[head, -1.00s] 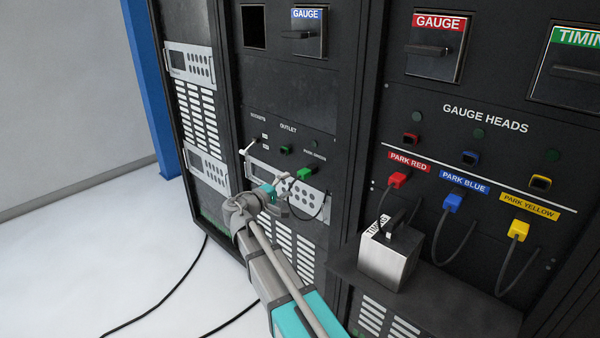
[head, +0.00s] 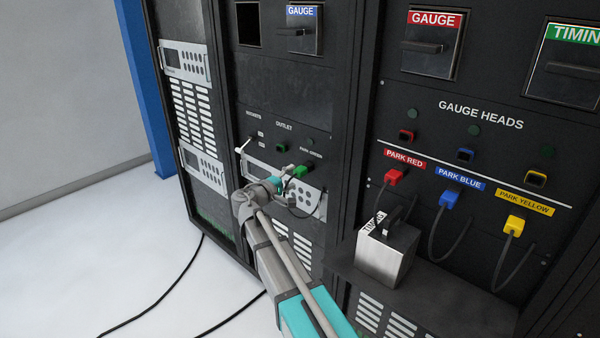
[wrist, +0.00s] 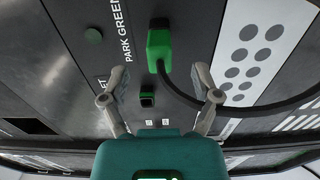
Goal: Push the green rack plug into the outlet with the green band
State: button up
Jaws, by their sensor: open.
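The green rack plug (head: 299,171) sits at the PARK GREEN spot on the dark rack panel, with a dark cable curving down from it. In the wrist view the plug (wrist: 160,45) is ahead of my fingertips, apart from them. The outlet with the green band (head: 281,149) is up and left of the plug in the head view; it also shows as a dark socket (wrist: 147,98) in the wrist view, empty. My gripper (wrist: 160,80) is open and empty, its fingers spread wide. In the head view my gripper (head: 288,183) is just left of the plug, partly overlapping the panel behind.
A white lever (head: 243,146) sticks out left of the outlet. Red (head: 393,177), blue (head: 448,199) and yellow (head: 514,225) plugs hang on the right panel. A metal box (head: 386,253) with a handle stands on a shelf. Open floor lies at the left.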

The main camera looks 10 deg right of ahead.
aim_at(296, 174)
jog(key=shift+x, duration=2.1)
grip_shut()
jog(key=shift+s+a, duration=0.15)
jog(key=shift+s, duration=0.05)
jog(key=shift+s+a, duration=0.2)
jog(key=shift+a, duration=0.1)
jog(key=shift+s+a, duration=0.15)
jog(key=shift+a, duration=0.05)
jog(key=shift+v, duration=0.8)
jog(key=shift+s+a, duration=0.15)
jog(key=shift+a, duration=0.15)
